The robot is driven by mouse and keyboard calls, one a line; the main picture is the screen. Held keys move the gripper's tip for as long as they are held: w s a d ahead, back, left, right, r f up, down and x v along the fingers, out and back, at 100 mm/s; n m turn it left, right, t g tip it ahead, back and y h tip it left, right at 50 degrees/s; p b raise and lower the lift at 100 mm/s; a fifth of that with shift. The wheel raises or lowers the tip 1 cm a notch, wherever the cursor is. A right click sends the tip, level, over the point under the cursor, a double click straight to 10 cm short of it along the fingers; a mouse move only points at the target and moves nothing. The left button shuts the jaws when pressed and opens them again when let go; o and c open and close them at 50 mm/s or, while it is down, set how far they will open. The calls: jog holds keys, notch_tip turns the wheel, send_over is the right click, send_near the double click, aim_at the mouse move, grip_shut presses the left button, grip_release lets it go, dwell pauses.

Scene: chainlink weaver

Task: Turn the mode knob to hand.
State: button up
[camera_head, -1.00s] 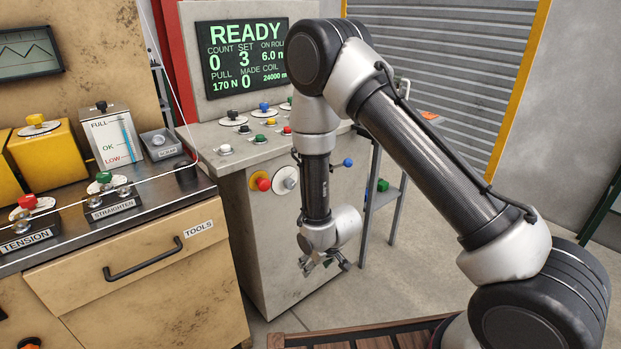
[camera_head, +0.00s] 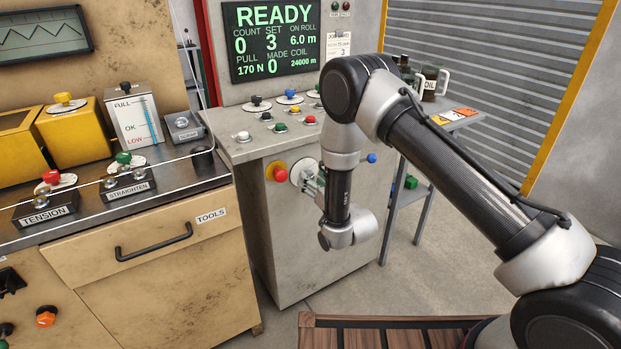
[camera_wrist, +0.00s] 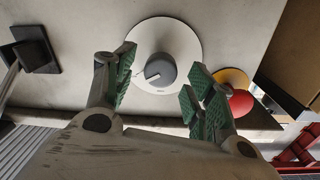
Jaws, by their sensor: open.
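A dark grey round knob (camera_wrist: 160,73) with a white pointer mark sits on a white round dial (camera_wrist: 187,43) in the wrist view. Its labels are too small to read. In the head view this dial (camera_head: 297,169) is on the front of the grey cabinet, partly hidden by my gripper (camera_head: 314,183). In the wrist view my gripper (camera_wrist: 160,92) is open, with green-padded fingers spread to either side of the knob. The fingers look apart from it; the remaining depth is unclear. The forearm hides part of the cabinet front.
A red stop button (camera_head: 280,174) on a yellow disc is close beside the dial; it also shows in the wrist view (camera_wrist: 241,102). A dark square fitting (camera_wrist: 31,50) is at the other side. A shelf stand (camera_head: 412,190) stands right of the cabinet.

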jog(key=shift+x, duration=1.1)
jog(key=shift+s, duration=0.1)
jog(key=c, duration=1.1)
jog(key=shift+o, duration=0.2)
jog(key=shift+n, duration=0.4)
jog(key=n, duration=0.4)
jog(key=shift+n, duration=0.4)
jog(key=n, duration=0.6)
jog(key=shift+n, duration=0.4)
jog(key=o, duration=1.1)
jog(key=shift+c, duration=0.2)
